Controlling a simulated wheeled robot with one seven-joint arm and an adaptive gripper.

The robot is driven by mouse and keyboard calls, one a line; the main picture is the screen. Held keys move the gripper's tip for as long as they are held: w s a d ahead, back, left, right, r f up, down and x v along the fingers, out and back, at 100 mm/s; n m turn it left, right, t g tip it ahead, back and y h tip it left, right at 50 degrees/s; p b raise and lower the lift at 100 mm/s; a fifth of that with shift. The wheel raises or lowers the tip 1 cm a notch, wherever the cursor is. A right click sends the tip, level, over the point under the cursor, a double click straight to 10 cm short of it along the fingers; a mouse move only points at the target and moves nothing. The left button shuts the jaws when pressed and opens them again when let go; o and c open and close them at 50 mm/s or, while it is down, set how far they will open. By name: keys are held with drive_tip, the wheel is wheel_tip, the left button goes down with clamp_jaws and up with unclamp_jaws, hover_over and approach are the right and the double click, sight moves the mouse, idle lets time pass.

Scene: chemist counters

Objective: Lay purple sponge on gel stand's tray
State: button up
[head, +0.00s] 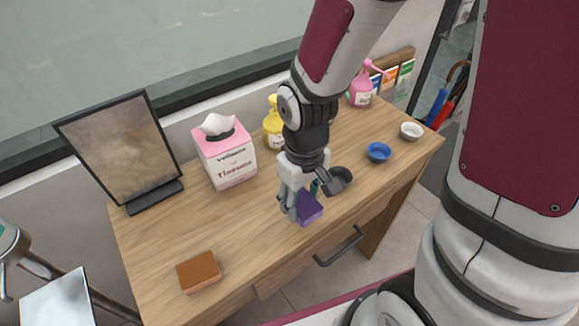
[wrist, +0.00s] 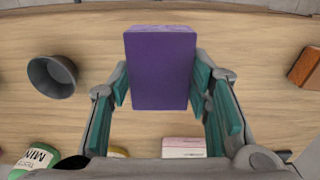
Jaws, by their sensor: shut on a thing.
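The purple sponge (head: 310,208) is held between the fingers of my gripper (head: 304,207) at the counter's front edge. In the wrist view the sponge (wrist: 161,68) sits upright between the teal finger pads of my gripper (wrist: 158,88). Whether it touches the wood below is unclear. At the lower left of the head view stands what looks like the gel stand, with a grey upper part (head: 9,240) and a pale flat tray (head: 58,302). The tray is cut off by the frame edge and its visible part is bare. My gripper is well to the right of it.
The wooden counter (head: 150,245) holds an orange-brown sponge (head: 198,271), framed panel (head: 118,145), tissue box (head: 227,158), yellow bottle (head: 272,127), grey bowl (head: 341,178), blue bowl (head: 378,152), white bowl (head: 411,131) and pink pump bottle (head: 361,90). A drawer handle (head: 338,248) juts out in front.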

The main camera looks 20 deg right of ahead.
drive_tip(key=w, duration=0.4)
drive_tip(key=w+d, duration=0.1)
drive_tip(key=w, duration=0.3)
drive_tip(key=w+f, duration=0.1)
drive_tip(key=w, duration=0.3)
drive_tip(key=shift+w+d+f, duration=0.1)
drive_tip(key=shift+w+d, duration=0.15)
drive_tip(key=shift+f+p, duration=0.5)
drive_tip(key=shift+f, duration=1.2)
drive_tip(key=shift+f, duration=0.1)
drive_tip(key=o, duration=0.8)
